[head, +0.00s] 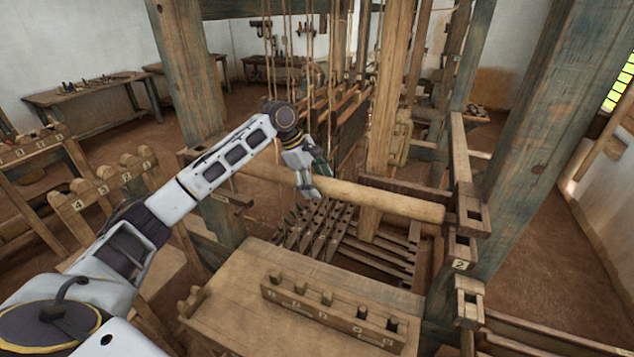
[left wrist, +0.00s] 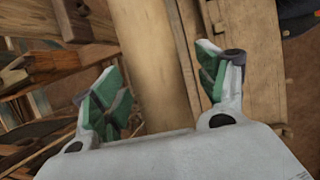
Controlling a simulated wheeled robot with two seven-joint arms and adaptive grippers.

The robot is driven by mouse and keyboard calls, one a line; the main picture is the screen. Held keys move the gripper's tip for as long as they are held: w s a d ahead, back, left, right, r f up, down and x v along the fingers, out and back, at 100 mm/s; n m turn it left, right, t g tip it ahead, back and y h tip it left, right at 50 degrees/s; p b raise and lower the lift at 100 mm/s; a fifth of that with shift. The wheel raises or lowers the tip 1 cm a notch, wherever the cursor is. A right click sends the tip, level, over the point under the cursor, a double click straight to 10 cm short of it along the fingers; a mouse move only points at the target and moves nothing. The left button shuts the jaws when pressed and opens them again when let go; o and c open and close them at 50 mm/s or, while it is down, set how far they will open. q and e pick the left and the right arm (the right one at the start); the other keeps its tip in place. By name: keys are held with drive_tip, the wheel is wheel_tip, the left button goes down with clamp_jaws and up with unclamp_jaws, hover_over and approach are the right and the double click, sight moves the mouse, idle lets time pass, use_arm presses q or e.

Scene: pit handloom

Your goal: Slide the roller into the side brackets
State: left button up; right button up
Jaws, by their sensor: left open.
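The roller (head: 390,202) is a long pale wooden cylinder lying across the front of the loom. Its right end meets the slotted side bracket (head: 470,215) on the right post; I cannot tell whether it sits inside. Its left end runs behind my left arm towards the left post, and the bracket there is hidden. My left gripper (head: 311,184) is at the roller's middle. In the left wrist view, the roller (left wrist: 150,55) passes between the open, green-padded fingers of the left gripper (left wrist: 160,90), which are apart. My right gripper is out of view.
A wooden bench (head: 235,300) with a pegged block (head: 330,315) stands in front. Treadles (head: 320,228) lie below the roller. Thick posts (head: 195,90) flank the loom. A numbered rack (head: 100,190) stands at left. Lower brackets (head: 468,300) hang on the right.

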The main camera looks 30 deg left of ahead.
use_arm(q)
drive_tip(key=shift+f, duration=0.15)
drive_tip(key=shift+v, duration=1)
drive_tip(key=v, duration=1)
